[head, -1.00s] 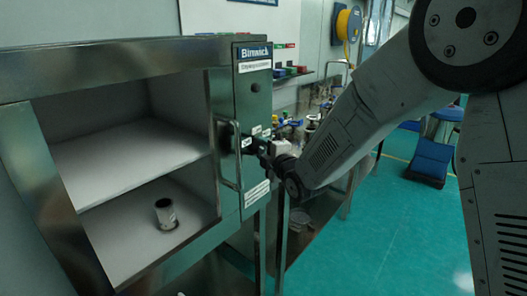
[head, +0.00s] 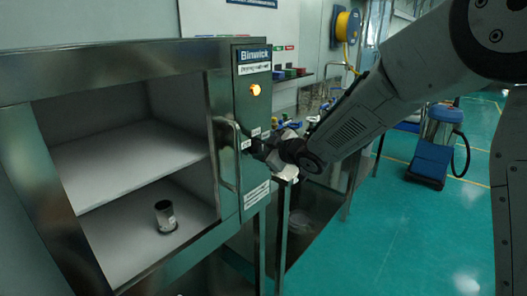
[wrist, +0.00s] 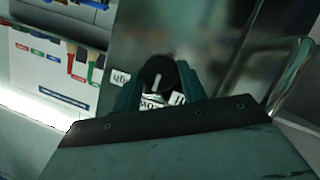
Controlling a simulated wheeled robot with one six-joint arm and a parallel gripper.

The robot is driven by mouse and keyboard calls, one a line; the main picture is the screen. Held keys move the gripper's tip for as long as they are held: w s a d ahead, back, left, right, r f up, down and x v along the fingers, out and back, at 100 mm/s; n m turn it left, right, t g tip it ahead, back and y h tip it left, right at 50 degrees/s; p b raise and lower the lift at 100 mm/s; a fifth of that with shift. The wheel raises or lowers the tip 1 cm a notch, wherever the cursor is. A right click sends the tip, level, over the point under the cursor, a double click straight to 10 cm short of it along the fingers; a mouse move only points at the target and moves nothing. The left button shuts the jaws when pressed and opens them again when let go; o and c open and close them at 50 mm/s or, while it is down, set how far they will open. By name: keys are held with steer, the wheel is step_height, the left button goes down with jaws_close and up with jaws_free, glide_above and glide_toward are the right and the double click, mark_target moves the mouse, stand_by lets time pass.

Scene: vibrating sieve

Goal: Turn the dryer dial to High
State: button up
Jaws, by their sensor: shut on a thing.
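The dryer (head: 110,55) is a steel cabinet on the left, with its front open. Its control panel (head: 256,112) is on the right side, with a lit orange lamp (head: 255,90) near the top. My gripper (head: 259,147) is at the panel below the lamp and hides the dial in the head view. In the wrist view, the black dial (wrist: 158,72) with a white pointer mark sits between the two fingers of my gripper (wrist: 158,84), which is shut on it. Small white labels surround the dial; one at its left (wrist: 121,78) appears to read High, upside down.
A vertical handle (head: 232,155) stands out just left of the dial and also shows at right in the wrist view (wrist: 292,75). A metal cup (head: 165,217) stands on the dryer's lower shelf. A blue and grey wheeled machine (head: 436,150) stands on open green floor.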

steer(key=m, duration=0.1)
steer(key=m+g+y, duration=0.1)
steer(key=m, duration=0.1)
steer(key=m+g, duration=0.1)
steer(key=shift+w+d+r+y, duration=0.15)
steer(key=shift+w+d+y, duration=0.1)
steer(key=shift+w+y, duration=0.05)
steer(key=m+g+y, duration=0.1)
steer(key=m, duration=0.1)
steer(key=m+g, duration=0.1)
steer(key=m, duration=0.1)
steer(key=shift+w+d+y, duration=0.1)
steer(key=shift+w+y, duration=0.05)
steer(key=shift+y, duration=0.25)
steer(key=shift+g, duration=0.3)
steer(key=o, duration=0.9)
steer(key=shift+o, duration=0.2)
steer(key=v, duration=0.7)
steer(key=shift+d, duration=0.35)
